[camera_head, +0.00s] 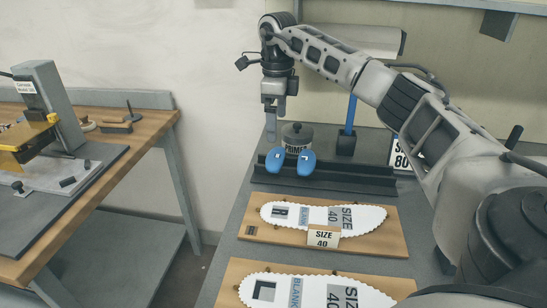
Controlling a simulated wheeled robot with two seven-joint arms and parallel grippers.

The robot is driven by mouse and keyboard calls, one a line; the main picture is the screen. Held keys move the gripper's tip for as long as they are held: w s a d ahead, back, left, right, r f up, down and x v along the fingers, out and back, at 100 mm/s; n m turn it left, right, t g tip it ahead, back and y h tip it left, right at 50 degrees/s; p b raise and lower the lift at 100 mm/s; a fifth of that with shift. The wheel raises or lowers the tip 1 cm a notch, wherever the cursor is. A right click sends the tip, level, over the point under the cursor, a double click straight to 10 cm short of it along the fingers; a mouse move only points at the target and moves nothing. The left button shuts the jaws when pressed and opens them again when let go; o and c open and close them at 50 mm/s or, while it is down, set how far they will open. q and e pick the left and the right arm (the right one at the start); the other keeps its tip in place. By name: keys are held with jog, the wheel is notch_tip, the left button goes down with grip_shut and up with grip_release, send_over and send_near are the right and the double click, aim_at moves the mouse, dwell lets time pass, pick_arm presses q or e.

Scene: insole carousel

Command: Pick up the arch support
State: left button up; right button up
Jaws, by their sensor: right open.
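Two blue rounded pieces, which look like the arch supports, sit side by side in a black rack (350,180). The left blue piece (275,161) is below the gripper and the right blue piece (306,162) is just beside it. My right gripper (273,128) points down above and slightly behind the left blue piece, apart from it as far as I can tell. It is open and holds nothing that I can see. My left gripper is out of view.
A dark primer jar (297,135) and a blue post on a black base (346,145) stand behind the rack. Two wooden boards with white size 40 blanks (325,217) lie in front. A wooden bench (140,137) with a yellow-topped machine (30,138) stands left, across a gap.

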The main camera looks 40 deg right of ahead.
aim_at(276, 156)
notch_tip(276, 156, down, 9)
jog(key=shift+a+f+p, duration=0.1)
jog(key=shift+p, duration=0.3)
jog(key=shift+c, duration=0.3)
jog(key=c, duration=0.6)
